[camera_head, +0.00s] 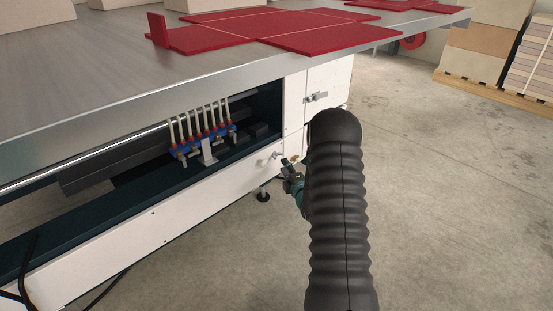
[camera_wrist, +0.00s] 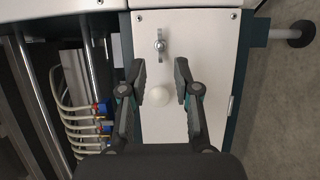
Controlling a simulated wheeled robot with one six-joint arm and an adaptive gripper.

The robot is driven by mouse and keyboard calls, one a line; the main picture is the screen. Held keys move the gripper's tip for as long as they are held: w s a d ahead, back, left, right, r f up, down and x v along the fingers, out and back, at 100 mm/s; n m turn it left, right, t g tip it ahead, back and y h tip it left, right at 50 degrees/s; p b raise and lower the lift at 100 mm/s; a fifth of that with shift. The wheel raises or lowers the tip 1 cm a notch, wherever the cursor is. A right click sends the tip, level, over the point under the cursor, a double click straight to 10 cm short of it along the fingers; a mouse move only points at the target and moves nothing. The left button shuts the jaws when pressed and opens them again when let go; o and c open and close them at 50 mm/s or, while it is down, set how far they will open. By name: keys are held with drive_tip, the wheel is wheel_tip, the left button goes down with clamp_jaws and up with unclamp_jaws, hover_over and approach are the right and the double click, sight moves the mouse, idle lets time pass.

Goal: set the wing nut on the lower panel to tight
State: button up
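In the wrist view the metal wing nut (camera_wrist: 160,45) sits on the upper part of the white lower panel (camera_wrist: 205,50). Its long direction runs up and down in the picture. My gripper (camera_wrist: 160,68) is open and empty. Its two fingertips stand apart, left and right, just below the wing nut in the picture, not closed on it. A round white knob (camera_wrist: 163,93) shows between the fingers. In the head view my gripper (camera_head: 291,178) is beside the machine's white lower front, partly hidden by my arm; small fittings there are too small to tell apart.
A row of blue valves with red tops and pale hoses (camera_head: 208,138) stands in the open bay to the left. A metal latch (camera_head: 316,97) is on the upper panel. The steel table (camera_head: 100,70) with red sheets overhangs. Concrete floor (camera_head: 440,200) is clear to the right.

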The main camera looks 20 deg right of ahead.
sight(277, 155)
drive_tip(key=w, duration=0.6)
drive_tip(key=shift+w+d, duration=0.15)
drive_tip(key=shift+w, duration=0.2)
drive_tip(key=shift+c, duration=0.2)
